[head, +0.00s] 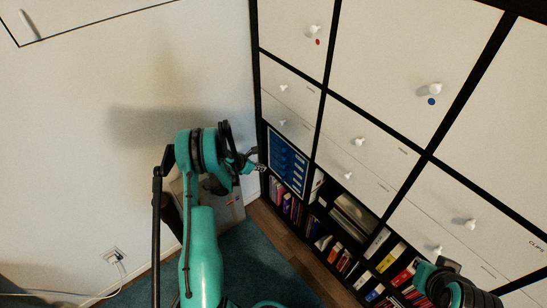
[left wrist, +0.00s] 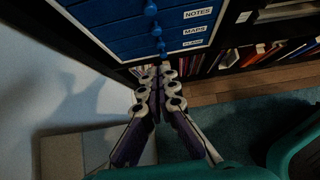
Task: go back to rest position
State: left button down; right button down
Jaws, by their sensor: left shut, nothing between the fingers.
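My left gripper (head: 258,166) is at the middle of the head view, beside a blue drawer unit (head: 288,162) set in the shelf. In the left wrist view the left gripper (left wrist: 160,74) is shut and empty, its fingertips together just below the blue drawers (left wrist: 112,28). I cannot tell whether the tips touch the unit. The drawers have blue knobs and white labels, two reading NOTES and MAPS; they look closed. Part of my right arm shows at the bottom right of the head view, but its gripper is not visible.
A tall shelf with white doors and drawers (head: 385,60) fills the right side. Books and binders (head: 405,272) stand in its low compartments. A pale box (head: 229,215) is on the floor behind my left arm. A wall socket with a plug (head: 114,256) is at the left.

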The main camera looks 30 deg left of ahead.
pick_arm(q)
jog(key=s+d+r+m, duration=0.2)
jog(key=d+r+m, duration=0.2)
jog(key=r, duration=0.4)
jog(key=s+d+r+m+g+y, duration=0.1)
jog(key=s+d+r+m, duration=0.1)
jog(key=d+r+m, duration=0.45)
jog(key=s+d+r+m, duration=0.2)
jog(key=d+r+m, duration=0.1)
jog(key=r, duration=0.7)
jog(key=s+d+r+m, duration=0.2)
jog(key=s+d+m, duration=0.1)
jog(key=s+m, duration=0.3)
jog(key=s+d+r+m+y, duration=0.1)
jog(key=s+d+m, duration=0.3)
jog(key=s, duration=0.5)
jog(key=s+d+r+m+y, duration=0.1)
jog(key=s+d+r+m, duration=0.2)
jog(key=s+m, duration=0.5)
jog(key=shift+s+d+r, duration=0.2)
jog(key=shift+d+r, duration=0.15)
jog(key=shift+r, duration=0.15)
